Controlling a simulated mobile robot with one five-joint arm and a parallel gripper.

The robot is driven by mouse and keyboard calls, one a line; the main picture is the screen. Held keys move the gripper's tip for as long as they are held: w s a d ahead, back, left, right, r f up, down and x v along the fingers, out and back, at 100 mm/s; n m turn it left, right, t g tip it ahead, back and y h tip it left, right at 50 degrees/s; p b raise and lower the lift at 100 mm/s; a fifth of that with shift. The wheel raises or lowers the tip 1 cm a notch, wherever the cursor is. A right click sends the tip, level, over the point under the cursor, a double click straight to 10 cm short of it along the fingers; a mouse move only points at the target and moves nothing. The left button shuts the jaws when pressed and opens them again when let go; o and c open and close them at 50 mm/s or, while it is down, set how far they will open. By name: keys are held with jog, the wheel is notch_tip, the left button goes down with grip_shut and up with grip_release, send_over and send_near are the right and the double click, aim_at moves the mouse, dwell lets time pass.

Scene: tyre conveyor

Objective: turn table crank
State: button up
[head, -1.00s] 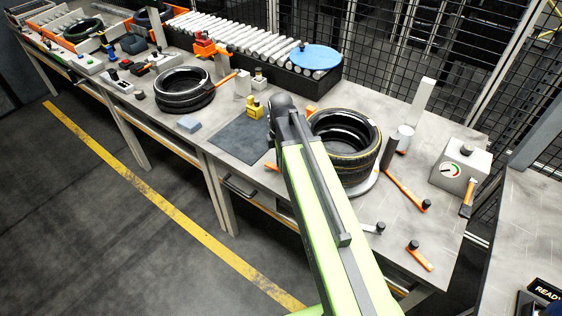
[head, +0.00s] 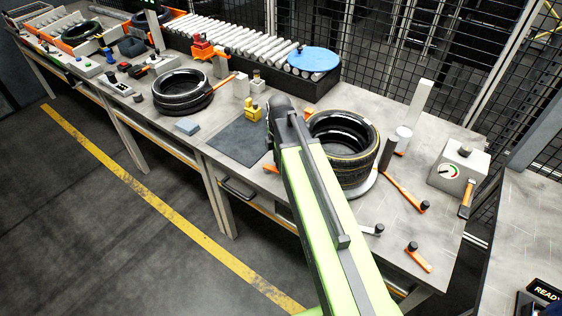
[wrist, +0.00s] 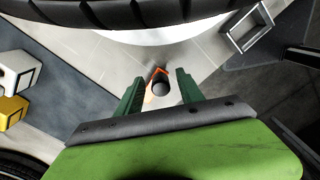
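A crank with a black knob (wrist: 161,88) and a short orange arm (wrist: 160,70) shows in the wrist view. My gripper (wrist: 160,90) has its two green fingers apart, one on each side of the knob. I see no clear contact with it. A black tyre (wrist: 150,12) is just beyond, at the top of the wrist view. In the head view the tyre (head: 350,165) sits on a pale round turntable (head: 372,187) right of my arm. My arm hides the gripper there; a bit of orange (head: 271,168) shows beside it.
Several orange-and-black levers lie to the right, including a long one (head: 405,187) and a short one (head: 419,258). A gauge box (head: 455,172) stands at the table's right end. A yellow block (head: 253,112) and a dark mat (head: 240,137) are left of my arm.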

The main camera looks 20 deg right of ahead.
notch_tip(320, 180, up, 18)
jog(key=p, duration=1.7)
jog(key=shift+f, duration=0.25)
jog(key=shift+f, duration=0.1)
jog(key=s+a+f+m+b, duration=0.5)
jog(key=s+f+m+b, duration=0.1)
jog(key=m, duration=1.2)
jog(key=shift+s+a+f, duration=0.2)
jog(key=shift+s+a, duration=0.1)
jog(key=shift+s, duration=0.4)
